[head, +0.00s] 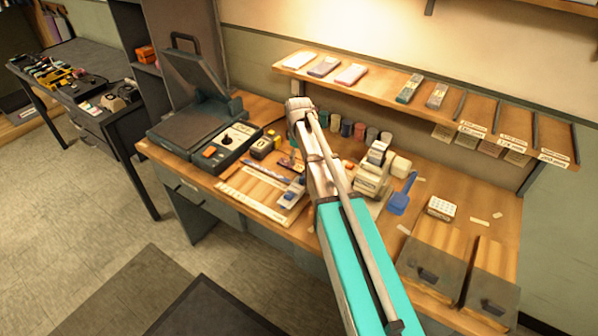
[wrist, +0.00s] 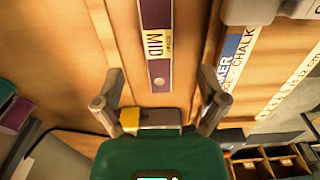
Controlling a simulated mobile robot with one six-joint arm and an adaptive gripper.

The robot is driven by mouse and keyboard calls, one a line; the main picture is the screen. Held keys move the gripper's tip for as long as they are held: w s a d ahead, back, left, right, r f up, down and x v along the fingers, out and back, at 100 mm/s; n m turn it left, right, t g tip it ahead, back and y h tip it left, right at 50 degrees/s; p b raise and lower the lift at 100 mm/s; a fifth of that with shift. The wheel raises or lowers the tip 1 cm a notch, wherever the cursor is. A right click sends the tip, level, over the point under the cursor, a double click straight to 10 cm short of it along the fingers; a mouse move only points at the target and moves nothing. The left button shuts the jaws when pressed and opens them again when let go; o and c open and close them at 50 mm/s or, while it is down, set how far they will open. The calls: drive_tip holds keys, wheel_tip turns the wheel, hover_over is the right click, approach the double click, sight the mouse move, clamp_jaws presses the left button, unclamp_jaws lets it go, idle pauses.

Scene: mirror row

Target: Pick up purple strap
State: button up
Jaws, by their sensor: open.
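A purple strap (wrist: 158,75) shows in the wrist view at the top centre. It has a pale label reading MID and a round hole near its lower end, and its upper end runs out of the picture. It lies along a wooden surface. My gripper (wrist: 161,92) is open and empty, with one finger on each side of the strap's line. The strap's near end shows in the gap between the fingers. I cannot tell how far the fingers are from it. In the head view my gripper (head: 300,108) is over the back of the bench, and I cannot make out the strap there.
A wooden shelf (head: 420,122) with cards and packets runs along the wall behind the bench. A hinged press (head: 195,110) stands at the left.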

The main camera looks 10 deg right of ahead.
sight(299, 168)
drive_tip(key=shift+f, duration=0.15)
wheel_tip(299, 168, down, 5)
drive_tip(key=b, duration=0.5)
drive_tip(key=shift+w+d, duration=0.1)
drive_tip(key=shift+w, duration=0.05)
idle(0.7)
clamp_jaws()
drive_tip(key=shift+r, duration=0.25)
wheel_tip(299, 168, up, 2)
drive_tip(key=shift+r+p, duration=0.1)
drive_tip(key=shift+p, duration=1.05)
drive_tip(key=s+r+p, duration=1)
drive_tip(key=s, duration=0.4)
drive_tip(key=shift+r, duration=0.25)
